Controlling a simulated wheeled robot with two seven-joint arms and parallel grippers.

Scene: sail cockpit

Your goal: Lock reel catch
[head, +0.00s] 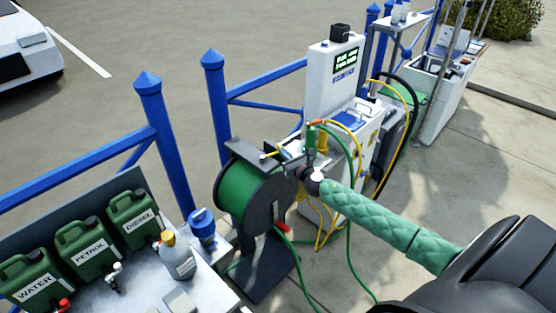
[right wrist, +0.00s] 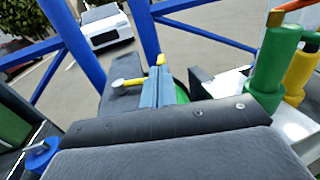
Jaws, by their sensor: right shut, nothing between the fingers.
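The hose reel (head: 243,196), with green hose between dark side plates, stands on a dark foot by the blue railing. A small catch with a yellow part (head: 271,154) appears at the reel's top; a yellow and pale lever (right wrist: 128,83) shows in the right wrist view. My right gripper (head: 286,150) is over the reel's top. In the right wrist view its blue-grey fingers (right wrist: 160,68) are shut and empty, just right of the lever. I cannot tell whether they touch it. The catch's base is partly hidden. My left gripper is not in view.
A white pump cabinet (head: 333,82) with yellow and green hoses stands right behind the reel. A green post (right wrist: 274,66) is right of the fingers. Green cans (head: 132,219) and a bottle (head: 178,256) are on the left. Blue railing (head: 160,140) runs behind.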

